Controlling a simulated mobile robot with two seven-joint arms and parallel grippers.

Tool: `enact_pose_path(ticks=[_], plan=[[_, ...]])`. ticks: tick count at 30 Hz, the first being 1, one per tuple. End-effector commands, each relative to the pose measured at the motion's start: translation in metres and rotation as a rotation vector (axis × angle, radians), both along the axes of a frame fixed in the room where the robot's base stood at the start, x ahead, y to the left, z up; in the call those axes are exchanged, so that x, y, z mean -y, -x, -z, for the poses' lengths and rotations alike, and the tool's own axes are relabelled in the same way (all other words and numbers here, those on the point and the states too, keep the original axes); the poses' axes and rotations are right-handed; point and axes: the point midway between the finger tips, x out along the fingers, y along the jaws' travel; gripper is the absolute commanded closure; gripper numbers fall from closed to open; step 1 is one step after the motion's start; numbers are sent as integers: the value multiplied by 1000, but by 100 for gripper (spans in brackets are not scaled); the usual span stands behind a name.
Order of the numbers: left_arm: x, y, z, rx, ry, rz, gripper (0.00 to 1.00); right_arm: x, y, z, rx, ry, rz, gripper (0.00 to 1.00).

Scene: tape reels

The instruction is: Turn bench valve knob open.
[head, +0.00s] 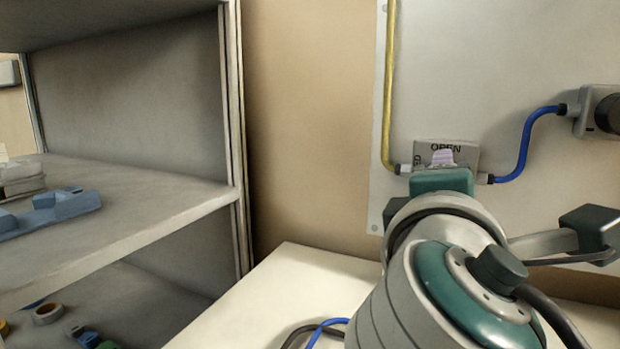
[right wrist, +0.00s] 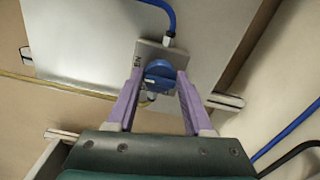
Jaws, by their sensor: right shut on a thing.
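The bench valve's grey plate (head: 463,153) is on the white wall panel in the head view, with "OPEN" lettered at its top. Its round blue knob (right wrist: 158,71) shows in the right wrist view, in front of the plate, which also shows there (right wrist: 174,54). My right gripper (right wrist: 160,78) has its purple fingers on either side of the knob and is shut on it. In the head view my right gripper (head: 442,159) and arm hide the knob and the plate's lower part. My left gripper is out of view.
A yellow pipe (head: 389,80) and a blue hose (head: 524,138) run to the valve. A grey fitting with a dark round part (head: 598,110) is at right. A grey shelf unit (head: 150,190) stands left. A pale bench top (head: 270,295) lies below, with cables.

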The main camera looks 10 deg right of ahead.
Motion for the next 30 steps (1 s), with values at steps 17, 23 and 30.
enact_pose_path(ticks=[17, 23, 30], plan=[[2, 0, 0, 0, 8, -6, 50, 0, 0, 0, -1, 1, 0, 19], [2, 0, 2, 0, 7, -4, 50, -9, 11, 2, -2, 0, -3, 19], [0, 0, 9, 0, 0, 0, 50, -38, 50, 3, -3, -2, -2, 19]])
